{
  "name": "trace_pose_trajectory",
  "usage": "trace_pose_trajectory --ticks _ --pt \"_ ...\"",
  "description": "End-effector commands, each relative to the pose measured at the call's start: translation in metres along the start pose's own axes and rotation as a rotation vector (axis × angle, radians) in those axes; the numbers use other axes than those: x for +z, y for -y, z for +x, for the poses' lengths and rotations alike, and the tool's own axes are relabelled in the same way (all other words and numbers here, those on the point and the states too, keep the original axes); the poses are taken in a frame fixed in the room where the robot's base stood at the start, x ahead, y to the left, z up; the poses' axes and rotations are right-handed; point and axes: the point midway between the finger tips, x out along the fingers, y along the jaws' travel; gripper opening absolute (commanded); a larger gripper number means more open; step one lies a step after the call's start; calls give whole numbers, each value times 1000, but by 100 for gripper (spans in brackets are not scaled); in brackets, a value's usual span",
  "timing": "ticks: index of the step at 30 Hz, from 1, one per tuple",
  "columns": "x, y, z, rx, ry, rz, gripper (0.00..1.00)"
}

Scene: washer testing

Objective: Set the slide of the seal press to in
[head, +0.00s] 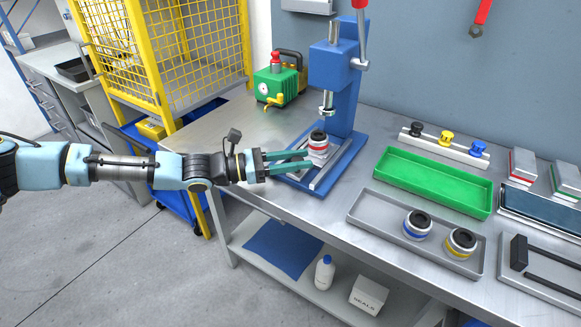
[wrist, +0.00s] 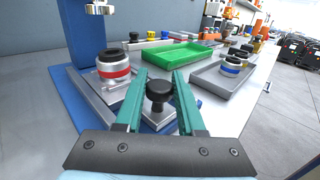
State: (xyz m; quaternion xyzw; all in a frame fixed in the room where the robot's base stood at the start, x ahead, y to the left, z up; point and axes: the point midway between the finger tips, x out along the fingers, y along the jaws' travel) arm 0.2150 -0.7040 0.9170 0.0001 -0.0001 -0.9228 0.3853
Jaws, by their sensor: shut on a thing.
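The blue seal press (head: 335,75) stands on the bench, with a red-handled lever on top and a silver ram above its base. Its slide (head: 330,165) runs on the blue base between silver rails. A red-banded pot with a black ring (head: 318,140) sits upright on the slide, below the ram and slightly to the front; it also shows in the wrist view (wrist: 113,70). My gripper (head: 307,160) reaches in from the left. In the wrist view its teal fingers (wrist: 160,84) are closed around the slide's black knob (wrist: 158,92). The knob is hidden in the head view.
A green tray (head: 435,186) and a grey tray (head: 375,212) with blue- and yellow-banded pots lie right of the press. A green pump (head: 275,88) stands behind left. A yellow cage (head: 165,50) is at the left. Bare bench lies left of the press.

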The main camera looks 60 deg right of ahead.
Motion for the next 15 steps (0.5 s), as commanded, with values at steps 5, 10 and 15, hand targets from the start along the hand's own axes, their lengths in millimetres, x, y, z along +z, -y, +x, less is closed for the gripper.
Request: trace_pose_trajectory --ticks 5,10,15 --pt "0 0 0 1 0 0 0" --pt "0 0 -1 1 0 0 55" --pt "0 0 -1 1 0 0 68"
